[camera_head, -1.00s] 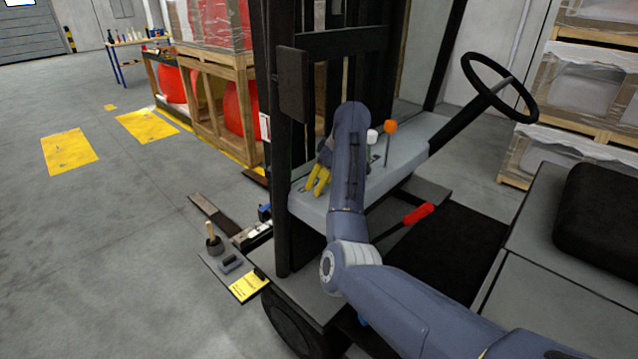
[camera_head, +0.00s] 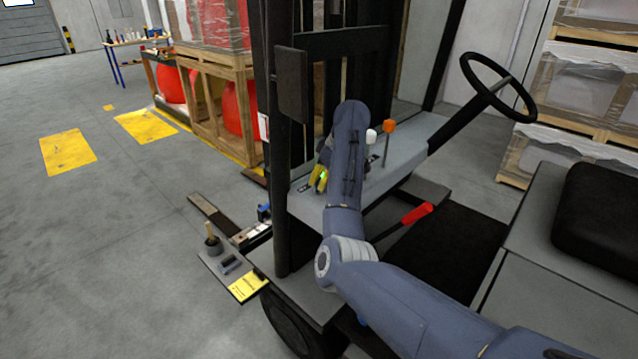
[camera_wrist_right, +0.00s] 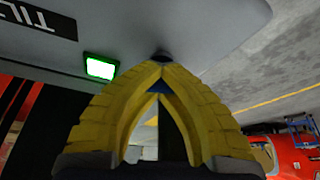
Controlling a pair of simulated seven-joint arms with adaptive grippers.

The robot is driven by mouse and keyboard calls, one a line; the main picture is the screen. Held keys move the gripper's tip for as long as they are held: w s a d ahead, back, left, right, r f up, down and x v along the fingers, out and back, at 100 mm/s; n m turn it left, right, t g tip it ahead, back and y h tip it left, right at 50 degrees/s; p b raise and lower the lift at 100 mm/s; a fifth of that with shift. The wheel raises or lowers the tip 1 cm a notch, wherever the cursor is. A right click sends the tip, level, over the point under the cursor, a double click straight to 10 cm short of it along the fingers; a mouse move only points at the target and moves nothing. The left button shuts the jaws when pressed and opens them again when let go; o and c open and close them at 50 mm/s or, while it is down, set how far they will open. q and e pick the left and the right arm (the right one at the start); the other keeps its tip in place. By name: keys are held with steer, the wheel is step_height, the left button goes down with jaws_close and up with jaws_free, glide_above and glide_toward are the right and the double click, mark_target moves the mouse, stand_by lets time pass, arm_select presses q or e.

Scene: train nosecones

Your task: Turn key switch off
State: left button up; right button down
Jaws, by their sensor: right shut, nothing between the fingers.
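My right gripper (camera_head: 318,180) has yellow fingers and is at the left end of the forklift's grey control panel (camera_head: 388,155). In the right wrist view the fingers of this gripper (camera_wrist_right: 160,68) are shut, with their tips meeting at a small dark round part (camera_wrist_right: 160,55) on the panel. This may be the key switch, but the tips hide most of it and I cannot tell its position. A green light (camera_wrist_right: 100,67) glows beside it. No key shows clearly between the fingers. My left gripper is not in view.
A white-knobbed lever (camera_head: 371,137) and an orange-knobbed lever (camera_head: 389,127) stand close right of my right wrist. A red-handled lever (camera_head: 416,213) is lower down. The black mast (camera_head: 280,140) rises just left of the gripper. The steering wheel (camera_head: 498,87) is farther right.

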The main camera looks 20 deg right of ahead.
mark_target(319, 180)
steer(key=c, duration=2.2)
jaws_free()
steer(key=shift+n, duration=0.3)
steer(key=c, duration=1)
jaws_free()
steer(key=shift+c, duration=0.2)
steer(key=shift+d+r, duration=0.25)
steer(key=shift+r, duration=0.7)
steer(key=shift+s+d+r, duration=0.1)
steer(key=shift+s+r, duration=0.2)
steer(key=shift+r, duration=0.2)
steer(key=v, duration=0.9)
steer(key=shift+o, duration=0.2)
steer(key=shift+d, duration=0.1)
